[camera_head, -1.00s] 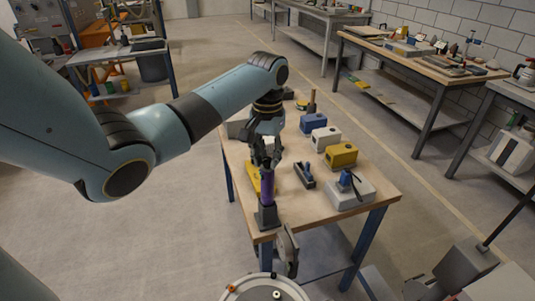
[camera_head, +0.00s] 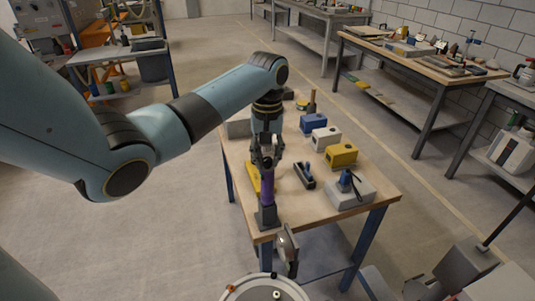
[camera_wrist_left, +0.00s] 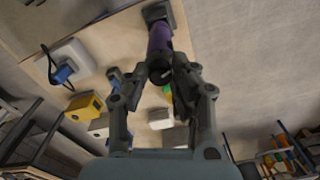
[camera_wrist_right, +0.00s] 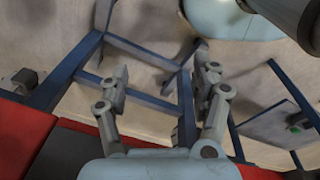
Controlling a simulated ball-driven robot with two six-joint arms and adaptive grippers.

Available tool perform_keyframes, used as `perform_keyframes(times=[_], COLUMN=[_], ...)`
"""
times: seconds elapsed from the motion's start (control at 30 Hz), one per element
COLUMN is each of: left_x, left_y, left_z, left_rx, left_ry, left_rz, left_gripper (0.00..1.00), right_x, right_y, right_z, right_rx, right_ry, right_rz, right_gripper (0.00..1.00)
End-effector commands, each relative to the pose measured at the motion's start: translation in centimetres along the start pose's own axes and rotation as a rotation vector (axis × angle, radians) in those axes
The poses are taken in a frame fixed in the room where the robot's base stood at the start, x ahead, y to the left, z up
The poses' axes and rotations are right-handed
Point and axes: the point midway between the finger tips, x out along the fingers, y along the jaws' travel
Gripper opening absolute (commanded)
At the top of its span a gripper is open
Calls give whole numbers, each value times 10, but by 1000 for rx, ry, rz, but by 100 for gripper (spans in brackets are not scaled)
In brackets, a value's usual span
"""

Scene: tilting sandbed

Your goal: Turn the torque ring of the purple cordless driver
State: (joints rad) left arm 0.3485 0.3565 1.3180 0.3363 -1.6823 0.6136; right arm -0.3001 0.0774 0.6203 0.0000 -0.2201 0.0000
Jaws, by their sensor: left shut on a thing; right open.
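The purple cordless driver (camera_head: 267,188) stands upright at the near left of the wooden table, its dark foot (camera_head: 267,215) on the tabletop. My left gripper (camera_head: 266,160) points down over its top end. In the left wrist view the purple body (camera_wrist_left: 160,38) runs to a dark ring (camera_wrist_left: 160,72) at its top end. The fingers of my left gripper (camera_wrist_left: 160,84) close around that dark end, partly hiding it. My right gripper (camera_wrist_right: 160,75) is open and empty in the right wrist view, apart from the driver.
On the table (camera_head: 240,180), a blue box (camera_head: 313,123), white box (camera_head: 326,138) and yellow box (camera_head: 341,156) stand right of the driver. A dark-and-blue tool (camera_head: 304,176) and a pale block with a blue part (camera_head: 350,190) lie nearer. A yellow item (camera_head: 253,178) is close at left.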

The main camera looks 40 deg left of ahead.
Motion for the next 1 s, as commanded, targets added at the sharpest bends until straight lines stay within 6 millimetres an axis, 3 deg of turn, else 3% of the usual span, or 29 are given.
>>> perform_keyframes(times=[0.2,0.23,0.4,0.73,0.87,1.0], left_x=[-1,-1,0,-5,-24,-56], left_y=[0,0,0,0,0,0], left_z=[0,0,0,0,-2,-2], left_rx=[1,1,1,2,2,3], left_ry=[1,1,1,1,5,5], left_rz=[1,1,0,0,1,1], left_gripper=[0,26,47,47,47,47], right_x=[0,0,0,0,0,0], right_y=[1,1,2,5,4,3], right_z=[0,0,0,-1,0,0], right_rx=[0,-1,-1,-2,-1,-1], right_ry=[0,0,0,1,0,0], right_rz=[1,1,3,5,4,3], right_gripper=[65,65,65,65,65,65])
